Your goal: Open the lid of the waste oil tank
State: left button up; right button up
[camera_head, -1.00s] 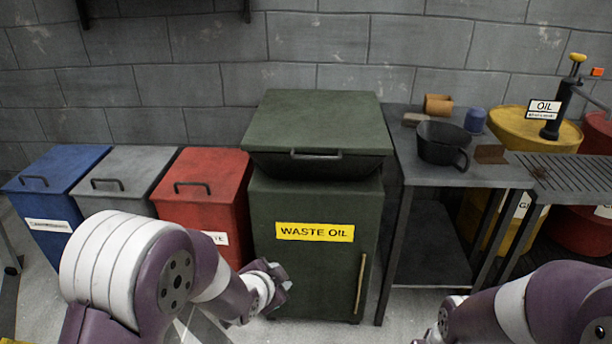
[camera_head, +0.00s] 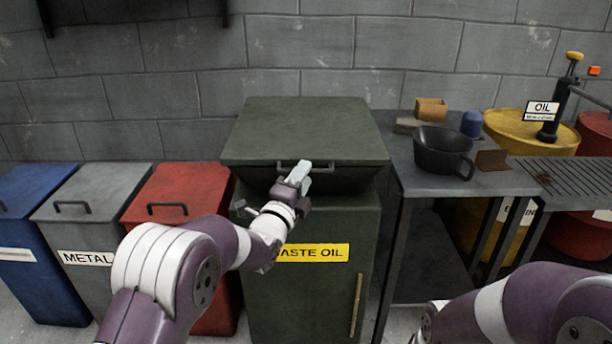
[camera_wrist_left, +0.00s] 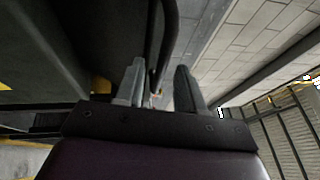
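The waste oil tank (camera_head: 318,285) is a dark green cabinet with a yellow label in the middle of the head view. Its green lid (camera_head: 305,130) is closed. The lid's dark handle (camera_head: 285,165) runs along the front edge. My left gripper (camera_head: 305,172) is raised at the lid's front, by the handle's right half. In the left wrist view, its two fingers (camera_wrist_left: 158,85) stand apart, and the dark handle bar (camera_wrist_left: 165,40) appears between or just beyond their tips; contact cannot be told. My right arm (camera_head: 530,305) is low at the right, its gripper out of view.
Blue, grey and red bins (camera_head: 175,195) stand left of the tank. To the right, a metal table (camera_head: 420,180) holds a black pan (camera_head: 443,150), a blue can and small boxes. Yellow and red drums stand farther right. A block wall is close behind.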

pick_arm(q)
jog(key=shift+x, duration=1.25)
jog(key=shift+r, duration=0.1)
grip_shut()
